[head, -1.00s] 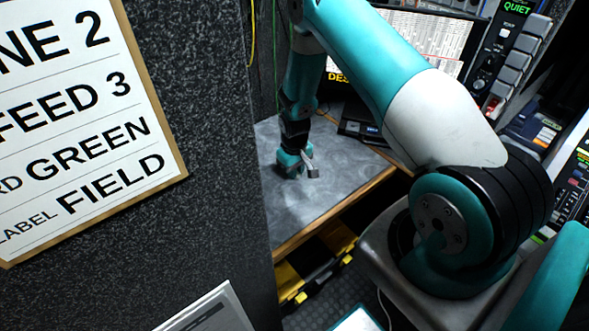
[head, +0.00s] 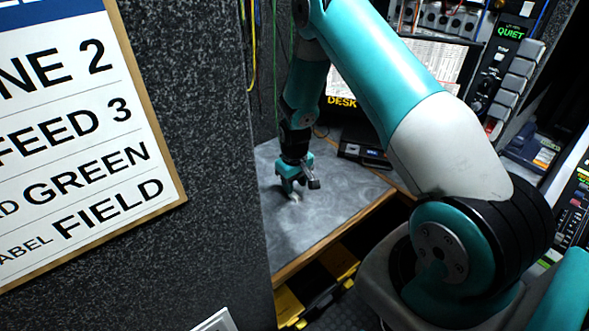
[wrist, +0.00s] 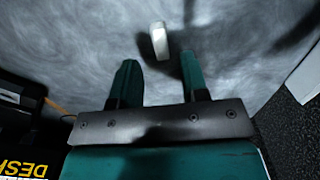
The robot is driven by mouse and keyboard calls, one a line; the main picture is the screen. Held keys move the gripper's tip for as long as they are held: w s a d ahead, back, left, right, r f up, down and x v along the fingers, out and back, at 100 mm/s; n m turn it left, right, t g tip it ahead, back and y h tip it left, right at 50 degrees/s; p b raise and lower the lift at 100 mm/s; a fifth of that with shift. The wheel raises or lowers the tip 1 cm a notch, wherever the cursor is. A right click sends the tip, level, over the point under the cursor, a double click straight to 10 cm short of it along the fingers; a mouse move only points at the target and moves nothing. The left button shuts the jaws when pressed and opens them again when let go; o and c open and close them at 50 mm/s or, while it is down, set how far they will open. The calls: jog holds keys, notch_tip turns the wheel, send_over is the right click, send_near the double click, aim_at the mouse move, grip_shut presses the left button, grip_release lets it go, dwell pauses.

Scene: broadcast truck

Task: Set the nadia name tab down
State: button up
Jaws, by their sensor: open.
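A small whitish tab (wrist: 159,42), likely the nadia name tab, lies on the grey desk top (wrist: 80,40). No lettering can be read on it. My gripper (wrist: 158,62) is open and empty, with its two teal fingers apart. The tab is just beyond the fingertips in the wrist view, apart from both fingers. In the head view my gripper (head: 293,188) is above the grey desk top (head: 330,205), and the tab (head: 294,197) shows as a small pale spot below it.
A dark partition with a lettered board (head: 70,130) stands close on the left. A black box (head: 362,155) and a screen (head: 430,45) are at the back of the desk. Yellow-and-black cases (head: 315,295) are below the wooden edge. The desk's front right is clear.

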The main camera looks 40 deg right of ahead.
notch_tip(320, 180, up, 7)
jog(key=shift+f+b, duration=0.2)
jog(key=shift+b, duration=0.1)
jog(key=shift+o, duration=0.8)
jog(key=shift+r, duration=0.35)
jog(key=o, duration=0.4)
jog(key=shift+r, duration=0.3)
jog(key=shift+o, duration=0.3)
jog(key=n, duration=0.1)
jog(key=r+n, duration=0.1)
jog(key=n, duration=0.1)
jog(key=shift+n, duration=0.3)
jog(key=r+n, duration=0.2)
jog(key=n, duration=0.4)
jog(key=n+p, duration=0.1)
jog(key=n, duration=0.7)
send_over(295, 195)
jog(key=f, duration=1)
jog(key=shift+w+a, duration=0.1)
jog(key=shift+w, duration=0.15)
jog(key=shift+s+f+p, duration=0.1)
jog(key=shift+f+p, duration=0.6)
jog(key=shift+f, duration=2.05)
